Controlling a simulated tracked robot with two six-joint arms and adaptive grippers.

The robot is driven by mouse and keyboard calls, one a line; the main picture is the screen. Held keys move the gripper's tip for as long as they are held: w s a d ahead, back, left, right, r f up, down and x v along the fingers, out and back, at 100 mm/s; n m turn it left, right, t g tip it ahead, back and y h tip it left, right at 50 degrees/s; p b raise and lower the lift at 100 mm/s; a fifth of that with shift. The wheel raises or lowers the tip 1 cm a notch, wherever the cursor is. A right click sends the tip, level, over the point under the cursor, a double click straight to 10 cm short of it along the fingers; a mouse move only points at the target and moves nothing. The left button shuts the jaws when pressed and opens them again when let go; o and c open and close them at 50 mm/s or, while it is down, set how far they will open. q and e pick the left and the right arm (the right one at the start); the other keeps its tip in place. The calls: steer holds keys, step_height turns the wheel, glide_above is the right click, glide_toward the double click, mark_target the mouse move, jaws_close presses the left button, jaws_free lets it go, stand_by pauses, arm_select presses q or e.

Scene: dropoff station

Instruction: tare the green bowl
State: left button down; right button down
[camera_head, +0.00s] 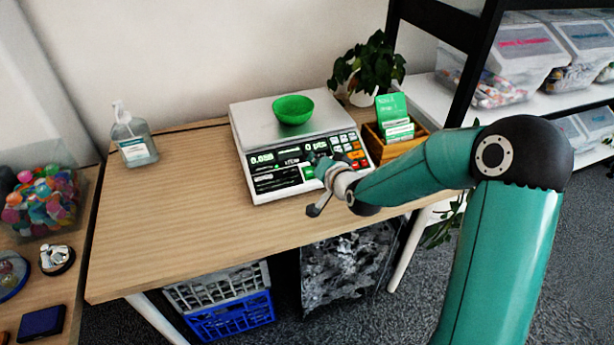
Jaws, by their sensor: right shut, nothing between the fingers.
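A green bowl (293,109) sits upright on the pan of a white counting scale (250,127) at the back of the wooden table. The scale's front panel has lit displays (262,159) and rows of buttons (350,149). The left display shows digits that look like 0.055, too small to be sure. My right gripper (316,160) is shut and empty at the front panel, over or touching its lower middle; I cannot tell whether it presses a key. It hides part of the panel. My left gripper is not in view.
A sanitizer bottle (133,136) stands at the back left. A wooden box (410,146) with green cards and a potted plant (371,68) stand right of the scale. The table's front left (170,230) is clear. Crates (232,315) sit below.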

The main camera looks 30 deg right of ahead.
mark_target(309, 172)
steer(key=f, duration=0.1)
steer(key=w+f+b, duration=0.1)
steer(key=shift+d+f+b, duration=0.15)
steer(key=shift+f+b, duration=0.15)
steer(key=shift+f, duration=0.05)
steer(key=shift+w+f+b, duration=0.3)
steer(key=shift+f+b, duration=0.3)
steer(key=shift+b, duration=0.05)
stand_by(0.5)
steer(key=shift+w+d+f+b, duration=0.1)
steer(key=shift+f+b, duration=0.2)
steer(key=shift+b, duration=0.35)
steer(key=shift+w+f+b, duration=0.15)
steer(key=shift+f+b, duration=0.25)
steer(key=shift+b, duration=0.15)
stand_by(0.7)
steer(key=shift+r, duration=0.1)
steer(key=shift+s+r, duration=0.35)
steer(key=shift+r, duration=0.3)
